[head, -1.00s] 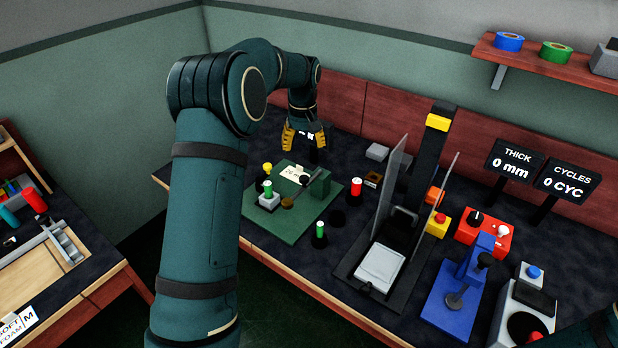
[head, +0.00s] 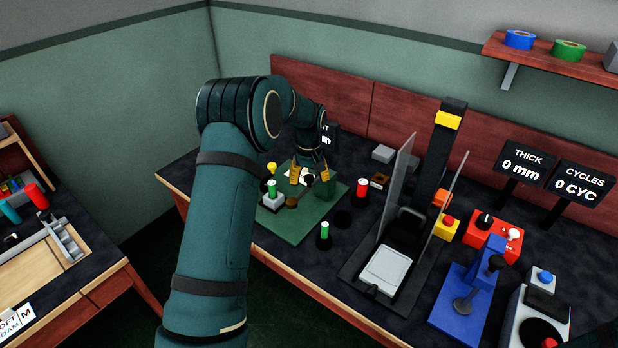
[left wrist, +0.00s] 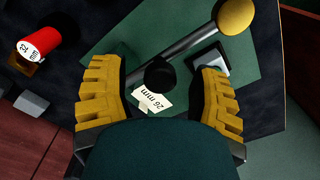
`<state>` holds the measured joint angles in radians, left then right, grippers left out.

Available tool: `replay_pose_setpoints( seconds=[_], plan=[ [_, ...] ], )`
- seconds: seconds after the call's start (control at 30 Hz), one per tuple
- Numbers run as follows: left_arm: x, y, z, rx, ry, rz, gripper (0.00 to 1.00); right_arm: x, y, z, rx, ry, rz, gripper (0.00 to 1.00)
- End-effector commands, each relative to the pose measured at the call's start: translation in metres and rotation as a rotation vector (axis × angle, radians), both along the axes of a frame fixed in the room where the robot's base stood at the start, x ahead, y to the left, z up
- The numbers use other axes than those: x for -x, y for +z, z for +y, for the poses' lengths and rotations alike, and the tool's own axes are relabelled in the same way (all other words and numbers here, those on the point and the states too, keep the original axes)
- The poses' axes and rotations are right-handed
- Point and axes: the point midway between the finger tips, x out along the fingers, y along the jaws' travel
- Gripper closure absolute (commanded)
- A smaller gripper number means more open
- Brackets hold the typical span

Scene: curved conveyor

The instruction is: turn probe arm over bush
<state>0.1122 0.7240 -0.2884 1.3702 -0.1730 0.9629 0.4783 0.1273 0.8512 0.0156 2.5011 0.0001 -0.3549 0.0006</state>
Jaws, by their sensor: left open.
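The probe arm is a grey bar (left wrist: 188,42) with a yellow ball knob (left wrist: 235,16) in the left wrist view, running diagonally past a black round part (left wrist: 159,75). My left gripper (head: 310,173) is open and empty over the far side of the plate. In the left wrist view its fingers (left wrist: 160,82) are spread on either side of the black part.
A red cylinder (head: 362,188) and another green cylinder (head: 325,232) stand beside the plate. A clear-shielded press (head: 388,268) is to the right. A 26 mm card (left wrist: 151,98) lies under the gripper.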

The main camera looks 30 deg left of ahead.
Motion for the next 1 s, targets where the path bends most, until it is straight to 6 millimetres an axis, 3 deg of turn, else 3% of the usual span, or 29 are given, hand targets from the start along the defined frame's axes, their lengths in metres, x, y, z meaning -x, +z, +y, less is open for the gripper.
replay_pose_setpoints(
  seconds=[0.07, 0.1, 0.27, 0.67, 1.0],
  plan=[
    [0.000, 0.000, 0.000, 0.000, 0.000, 0.000, 0.39, 0.000, 0.000, 0.000, 0.000, 0.000, 0.000, 0.55],
    [0.000, 0.000, 0.000, 0.000, 0.000, 0.000, 0.44, 0.000, 0.000, 0.000, 0.000, 0.000, 0.000, 0.55],
    [0.000, 0.000, 0.000, 0.000, 0.000, 0.000, 1.00, 0.000, 0.000, 0.000, 0.000, 0.000, 0.000, 0.55],
    [0.000, 0.001, 0.005, -0.001, -0.047, 0.001, 1.00, 0.001, 0.004, 0.000, 0.000, 0.001, 0.002, 0.55],
    [-0.005, 0.001, 0.026, 0.000, -0.273, 0.001, 1.00, 0.004, 0.021, 0.001, -0.002, 0.002, 0.009, 0.55]
  ],
)
